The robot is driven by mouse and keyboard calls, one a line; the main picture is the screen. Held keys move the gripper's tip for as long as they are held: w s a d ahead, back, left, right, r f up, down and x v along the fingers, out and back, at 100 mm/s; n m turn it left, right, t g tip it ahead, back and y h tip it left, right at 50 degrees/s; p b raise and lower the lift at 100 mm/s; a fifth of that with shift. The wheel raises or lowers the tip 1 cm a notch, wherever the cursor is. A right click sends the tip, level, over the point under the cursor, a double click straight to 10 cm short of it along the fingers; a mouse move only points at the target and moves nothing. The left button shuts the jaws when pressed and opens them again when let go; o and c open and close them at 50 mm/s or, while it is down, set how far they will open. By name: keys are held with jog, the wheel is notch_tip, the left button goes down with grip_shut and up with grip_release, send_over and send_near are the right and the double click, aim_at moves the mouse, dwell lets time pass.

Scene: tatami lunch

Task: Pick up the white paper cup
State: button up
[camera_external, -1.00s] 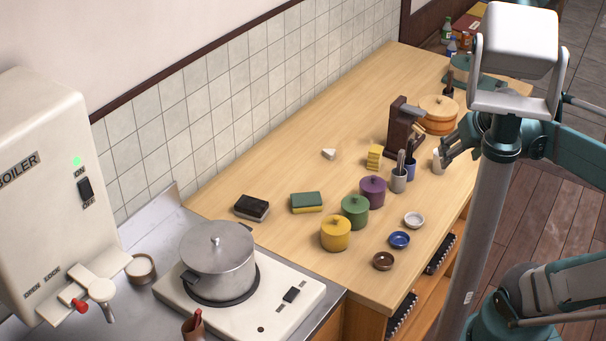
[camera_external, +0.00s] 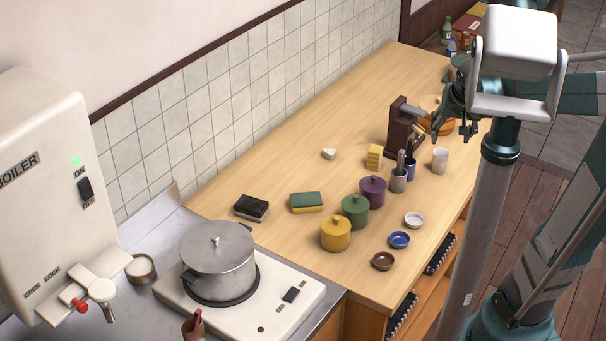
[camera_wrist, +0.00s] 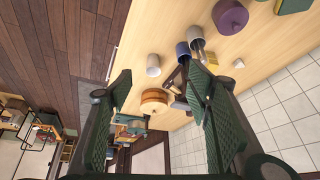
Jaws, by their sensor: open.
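The white paper cup (camera_external: 440,160) stands upright on the wooden counter, right of the blue and grey utensil cups. It also shows in the wrist view (camera_wrist: 153,65), beyond my fingertips. My gripper (camera_external: 454,134) is open and empty. In the outside view it appears just above the cup, apart from it, with its fingers pointing down. In the wrist view the two green-padded fingers (camera_wrist: 160,85) are spread wide with nothing between them.
A grey cup with utensils (camera_external: 398,180) and a blue cup (camera_external: 410,169) stand left of the white cup. A dark brown stand (camera_external: 402,130) and a wooden lidded tub (camera_external: 428,103) are behind. Small dishes, including a white one (camera_external: 414,219), lie in front.

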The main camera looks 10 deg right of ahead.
jog(key=w+d+f+m+g+h, duration=0.1)
jog(key=w+d+f+m, duration=0.25)
jog(key=w+f, duration=0.7)
jog(key=m+g+h, duration=0.1)
jog(key=m, duration=0.1)
send_over(439, 155)
jog(key=s+a, duration=0.1)
jog(key=s, duration=0.1)
jog(key=f, duration=0.7)
jog(key=shift+w+a+f+b, duration=0.2)
jog(key=shift+f+b, duration=0.05)
jog(key=shift+b, duration=0.05)
jog(key=shift+w+d+f+g, duration=0.2)
jog(key=shift+w+f+g, duration=0.15)
jog(key=shift+f, duration=0.45)
jog(key=shift+x, duration=1.3)
jog(key=shift+w, duration=0.1)
jog(key=shift+b+x, duration=0.35)
jog(key=shift+x, duration=2.2)
jog(key=shift+w+d+r, duration=0.1)
jog(key=shift+d, duration=0.1)
